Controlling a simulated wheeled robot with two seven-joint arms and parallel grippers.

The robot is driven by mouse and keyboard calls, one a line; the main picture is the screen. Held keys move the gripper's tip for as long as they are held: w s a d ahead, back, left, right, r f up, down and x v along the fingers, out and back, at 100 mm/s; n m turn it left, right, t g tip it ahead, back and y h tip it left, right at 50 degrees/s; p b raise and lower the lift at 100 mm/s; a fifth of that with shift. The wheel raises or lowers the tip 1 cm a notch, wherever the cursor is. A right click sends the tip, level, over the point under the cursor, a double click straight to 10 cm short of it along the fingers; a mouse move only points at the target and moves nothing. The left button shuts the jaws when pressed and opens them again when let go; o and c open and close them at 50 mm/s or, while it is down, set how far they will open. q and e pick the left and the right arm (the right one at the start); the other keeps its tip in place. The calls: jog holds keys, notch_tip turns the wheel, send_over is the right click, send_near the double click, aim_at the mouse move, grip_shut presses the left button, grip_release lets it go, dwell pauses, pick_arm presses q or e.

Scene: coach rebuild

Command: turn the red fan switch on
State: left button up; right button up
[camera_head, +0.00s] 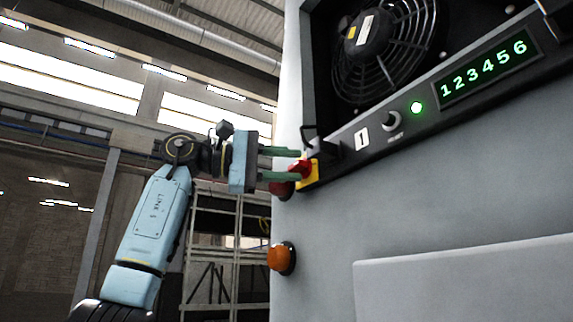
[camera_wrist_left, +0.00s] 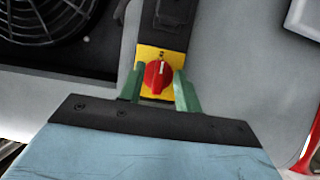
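The red fan switch (camera_head: 300,168) is a rotary knob on a yellow plate (camera_head: 314,174), at the lower left end of the dark panel strip. In the left wrist view the red knob (camera_wrist_left: 157,77) shows between my green fingers, its white mark pointing roughly up the picture. My left gripper (camera_head: 296,165) reaches in from the left, with one finger on each side of the knob. The fingers are apart; whether they touch the knob I cannot tell. My right gripper is out of view.
The strip also carries a black knob (camera_head: 391,121), a lit green lamp (camera_head: 417,107) and a display (camera_head: 484,73) reading 123456. A fan (camera_head: 385,45) sits above. An orange lamp (camera_head: 280,258) protrudes from the cabinet below, and a dark red one (camera_head: 281,189) beside the switch.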

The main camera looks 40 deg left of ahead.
pick_arm(q)
jog(key=v, duration=1.3)
jog(key=shift+s, duration=0.2)
